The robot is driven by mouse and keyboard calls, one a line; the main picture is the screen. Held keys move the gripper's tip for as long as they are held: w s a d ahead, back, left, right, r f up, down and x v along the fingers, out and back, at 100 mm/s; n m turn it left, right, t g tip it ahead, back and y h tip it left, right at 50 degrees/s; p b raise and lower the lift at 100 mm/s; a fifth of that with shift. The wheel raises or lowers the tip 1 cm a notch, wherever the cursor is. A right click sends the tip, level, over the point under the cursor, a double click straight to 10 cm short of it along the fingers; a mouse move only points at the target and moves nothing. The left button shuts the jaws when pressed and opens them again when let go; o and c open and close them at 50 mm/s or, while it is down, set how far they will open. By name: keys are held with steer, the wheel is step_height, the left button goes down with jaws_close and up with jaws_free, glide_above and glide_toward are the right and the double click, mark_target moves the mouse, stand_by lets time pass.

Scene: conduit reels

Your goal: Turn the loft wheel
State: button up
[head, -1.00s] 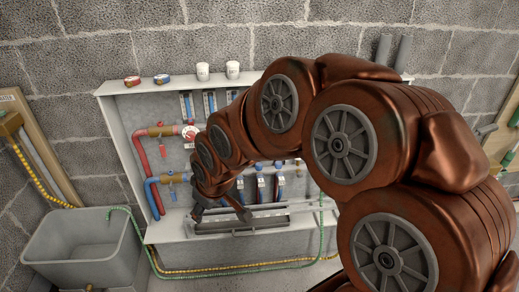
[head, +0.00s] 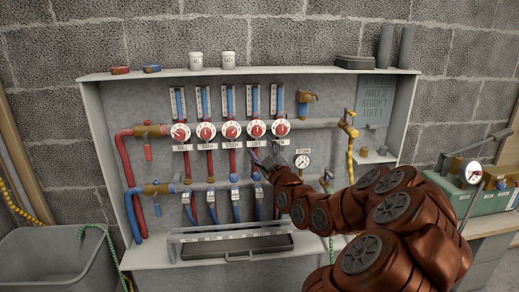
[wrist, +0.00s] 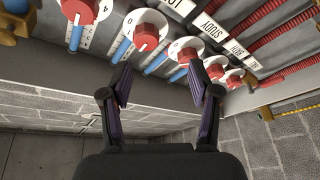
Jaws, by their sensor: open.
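The loft wheel (head: 256,130) is a red knob on a white numbered dial, fourth from the left in a row on the grey panel, above the LOFT label. In the wrist view the loft wheel (wrist: 150,28) shows beyond the fingertips, slightly left of the middle of the gap. My gripper (head: 264,155) is just below and in front of the wheel in the head view, apart from it as far as I can see. In the wrist view my gripper (wrist: 160,70) is open, with nothing between its fingers.
The study wheel (head: 230,130) and another wheel (head: 281,128) sit close on either side. A gauge (head: 303,161) and yellow pipe (head: 350,150) are to the right. A shelf (head: 240,72) overhangs the row; a tray (head: 230,246) is below. A grey tub (head: 55,265) stands at left.

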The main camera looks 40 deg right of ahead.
mark_target(258, 133)
steer(key=shift+h, duration=0.5)
steer(key=shift+s+d+b+x, duration=0.15)
steer(key=shift+d+b+x, duration=0.1)
steer(key=shift+x, duration=0.95)
steer(key=shift+s+d+b+x, duration=0.1)
steer(key=shift+d+x, duration=0.15)
steer(key=shift+x, duration=1)
steer(key=shift+s+d+b+x, duration=0.15)
steer(key=shift+d+b+x, duration=0.1)
steer(key=shift+x, duration=0.95)
steer(key=shift+r, duration=0.15)
steer(key=shift+c, duration=0.2)
steer(key=c, duration=1)
steer(key=shift+d, duration=0.15)
steer(key=shift+c, duration=0.5)
steer(key=shift+m, duration=0.3)
